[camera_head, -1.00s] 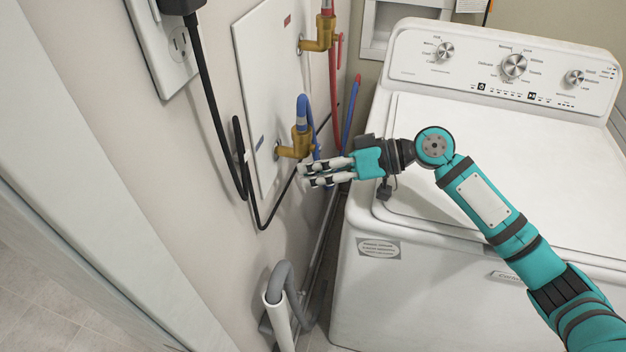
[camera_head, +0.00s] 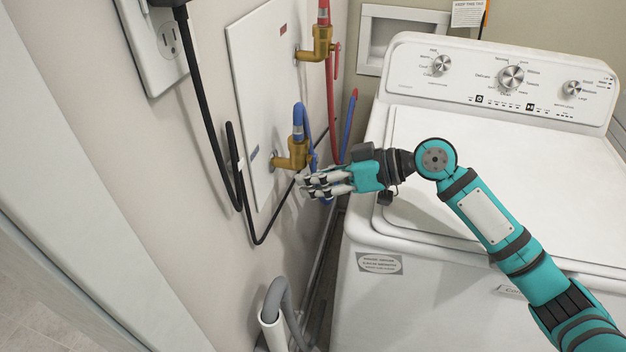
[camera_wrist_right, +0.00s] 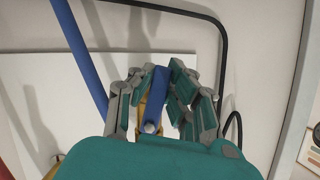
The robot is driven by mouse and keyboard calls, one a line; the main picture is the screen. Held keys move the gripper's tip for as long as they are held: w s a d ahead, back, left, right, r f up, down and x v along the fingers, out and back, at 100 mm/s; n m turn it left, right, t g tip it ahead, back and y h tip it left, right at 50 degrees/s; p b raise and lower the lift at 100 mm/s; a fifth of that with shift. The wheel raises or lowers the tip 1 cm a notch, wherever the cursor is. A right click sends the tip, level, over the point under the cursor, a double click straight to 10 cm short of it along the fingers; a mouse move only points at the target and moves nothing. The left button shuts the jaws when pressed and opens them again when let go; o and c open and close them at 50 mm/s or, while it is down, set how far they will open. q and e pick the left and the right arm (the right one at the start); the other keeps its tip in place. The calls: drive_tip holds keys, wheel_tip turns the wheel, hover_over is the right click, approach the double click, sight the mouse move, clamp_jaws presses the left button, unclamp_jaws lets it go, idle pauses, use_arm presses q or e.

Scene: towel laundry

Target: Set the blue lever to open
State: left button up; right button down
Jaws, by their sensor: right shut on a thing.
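The blue lever (camera_wrist_right: 157,95) shows between the fingers of my right gripper in the right wrist view, with its pivot bolt near the palm. My right gripper (camera_wrist_right: 158,78) is shut on it. In the head view the right gripper (camera_head: 305,186) is just below the lower brass valve (camera_head: 290,156) on the wall. Only a bit of the blue lever (camera_head: 314,159) shows there, beside the valve; the fingers hide the rest. My left gripper is not in view.
A red lever (camera_head: 337,60) sits on the upper brass valve (camera_head: 318,45). Blue and red hoses run down beside the white washer (camera_head: 470,180). A black cord (camera_head: 207,110) hangs from the outlet on the left. A grey drain hose (camera_head: 283,292) is below.

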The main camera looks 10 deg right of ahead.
drive_tip(key=c, duration=1.2)
unclamp_jaws()
drive_tip(key=shift+c, duration=0.2)
drive_tip(key=v, duration=1.2)
